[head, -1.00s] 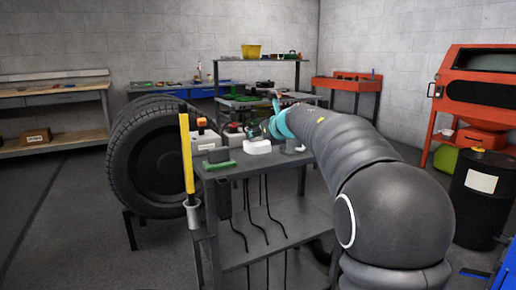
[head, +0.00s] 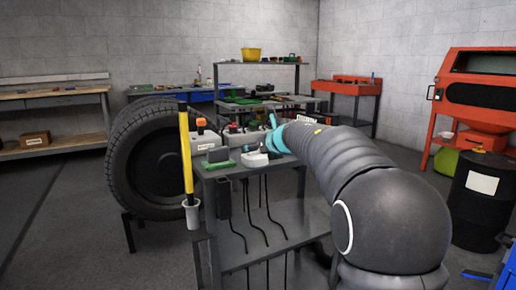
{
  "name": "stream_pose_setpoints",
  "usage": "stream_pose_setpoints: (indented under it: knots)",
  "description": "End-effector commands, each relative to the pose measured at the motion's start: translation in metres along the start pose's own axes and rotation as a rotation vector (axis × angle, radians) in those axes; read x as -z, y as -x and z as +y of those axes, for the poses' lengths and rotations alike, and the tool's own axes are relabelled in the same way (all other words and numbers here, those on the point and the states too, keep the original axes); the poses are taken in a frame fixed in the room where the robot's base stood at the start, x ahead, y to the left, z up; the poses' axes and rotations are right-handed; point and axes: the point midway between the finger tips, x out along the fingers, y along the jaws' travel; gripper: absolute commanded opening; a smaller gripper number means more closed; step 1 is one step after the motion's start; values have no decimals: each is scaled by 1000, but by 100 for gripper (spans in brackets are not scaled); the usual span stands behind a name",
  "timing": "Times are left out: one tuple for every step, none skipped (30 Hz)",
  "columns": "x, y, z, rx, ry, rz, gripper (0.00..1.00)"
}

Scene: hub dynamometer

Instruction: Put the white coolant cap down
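My arm reaches over the grey cart (head: 232,177) from the right. My gripper (head: 262,152), behind a teal wrist, is low over the cart top at a low white object (head: 254,161). Small dark parts show just above that object; I cannot tell whether they are fingers or whether they touch it. Its shape is too small to say whether it is the white coolant cap or a dish, and I cannot pick out the cap for certain. The fingertips are too small and partly hidden to read.
Pale canisters (head: 204,142) stand at the cart's back. A black block with a green base (head: 218,163) is at the front left. A yellow bar (head: 186,150) rises at the cart's left edge, beside a large tire (head: 150,160). A black drum (head: 478,200) stands right.

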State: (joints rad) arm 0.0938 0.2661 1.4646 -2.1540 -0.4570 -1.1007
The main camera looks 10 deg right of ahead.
Motion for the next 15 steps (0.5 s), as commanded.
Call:
stream_pose_setpoints:
  knots:
    - [0, 0, 0, 0, 0, 0, 85]
    - [0, 0, 0, 0, 0, 0, 85]
    - [0, 0, 0, 0, 0, 0, 85]
    - [0, 0, 0, 0, 0, 0, 85]
    - [0, 0, 0, 0, 0, 0, 85]
    - [0, 0, 0, 0, 0, 0, 85]
    - [0, 0, 0, 0, 0, 0, 85]
    - [-1, 0, 0, 0, 0, 0, 85]
    - [-2, 1, 0, 0, 0, 0, 85]
    - [-3, 1, 0, 0, 0, -1, 85]
    - [-3, 3, 0, 0, 0, -1, 85]
    - [-3, 6, 0, 1, 0, -1, 85]
    - [-3, 9, 0, 1, 0, -1, 85]
    - [-3, 13, -1, 1, 0, -1, 85]
    - [-3, 19, 0, 1, 1, -2, 85]
